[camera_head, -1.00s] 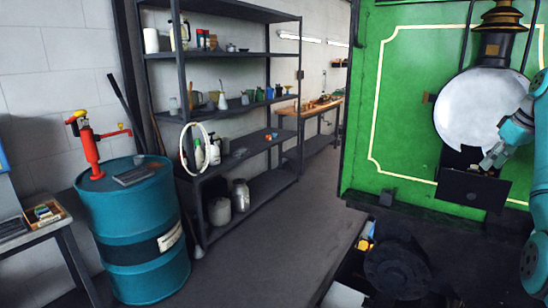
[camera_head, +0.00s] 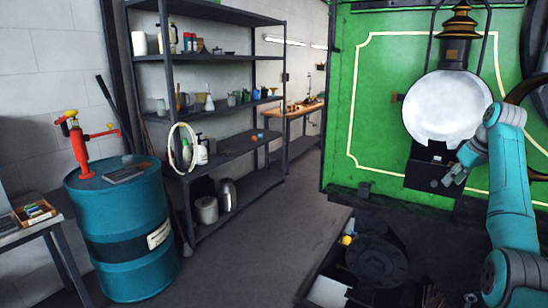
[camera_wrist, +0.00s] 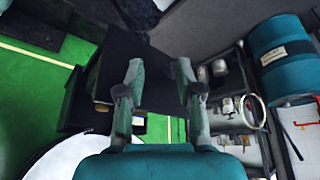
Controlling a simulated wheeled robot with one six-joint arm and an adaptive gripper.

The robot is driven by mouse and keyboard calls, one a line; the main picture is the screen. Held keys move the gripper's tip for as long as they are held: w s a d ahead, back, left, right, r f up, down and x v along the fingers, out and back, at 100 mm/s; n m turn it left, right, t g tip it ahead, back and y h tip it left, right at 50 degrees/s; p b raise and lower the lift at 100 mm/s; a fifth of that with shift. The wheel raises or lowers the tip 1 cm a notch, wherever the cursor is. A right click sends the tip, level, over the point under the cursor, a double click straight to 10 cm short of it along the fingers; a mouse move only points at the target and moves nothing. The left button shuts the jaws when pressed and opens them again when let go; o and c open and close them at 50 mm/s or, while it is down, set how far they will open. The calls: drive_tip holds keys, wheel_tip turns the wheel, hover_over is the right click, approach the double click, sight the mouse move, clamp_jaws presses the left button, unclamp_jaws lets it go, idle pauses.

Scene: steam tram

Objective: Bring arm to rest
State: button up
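My teal arm (camera_head: 510,185) reaches up at the right of the head view. My gripper (camera_head: 449,182) hangs in front of the black box below the round white lamp (camera_head: 446,106) on the green tram front (camera_head: 385,90). In the wrist view, the two fingers of my gripper (camera_wrist: 160,85) stand apart with nothing held between them. Dark surfaces show beyond the gap. The white lamp (camera_wrist: 65,158) shows at the lower left of the wrist view. Whether the gripper touches the black box (camera_head: 426,172) cannot be told.
A blue drum (camera_head: 120,235) with a red pump (camera_head: 78,150) stands at the left, beside a loaded shelf rack (camera_head: 215,150). A dark open crate (camera_head: 318,270) with a black round thing (camera_head: 377,258) lies low in front. The floor between rack and tram (camera_head: 270,230) is clear.

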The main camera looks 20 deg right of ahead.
drive_tip(key=w+a+f+t, duration=0.15)
drive_tip(key=a+f, duration=0.35)
drive_tip(key=f, duration=0.6)
drive_tip(key=w+a+f+h, duration=0.15)
drive_tip(key=a+f, duration=0.35)
drive_tip(key=f, duration=0.5)
drive_tip(key=w+a+f+y, duration=0.15)
drive_tip(key=a+f, duration=0.35)
drive_tip(key=f, duration=0.6)
drive_tip(key=s+a+f+t+h, duration=0.1)
drive_tip(key=s+a+f, duration=0.4)
drive_tip(key=a+f, duration=0.4)
drive_tip(key=s+a+f+t+h, duration=0.1)
drive_tip(key=s+a+f, duration=0.4)
drive_tip(key=a+f, duration=0.4)
drive_tip(key=s+a+t, duration=0.2)
drive_tip(key=s+a, duration=0.7)
drive_tip(key=s, duration=0.4)
drive_tip(key=s+a+t, duration=0.1)
drive_tip(key=s+a, duration=0.7)
drive_tip(key=s, duration=0.4)
drive_tip(key=s+a+r+t+y, duration=0.1)
drive_tip(key=s+a+r, duration=0.2)
drive_tip(key=s+r, duration=0.6)
drive_tip(key=s+a+r+n+t+y, duration=0.1)
drive_tip(key=s+a+r+t, duration=0.1)
drive_tip(key=s+r, duration=0.8)
drive_tip(key=shift+s+a+r+y, duration=0.15)
drive_tip(key=shift+s+a+y, duration=0.15)
drive_tip(key=shift+a, duration=0.5)
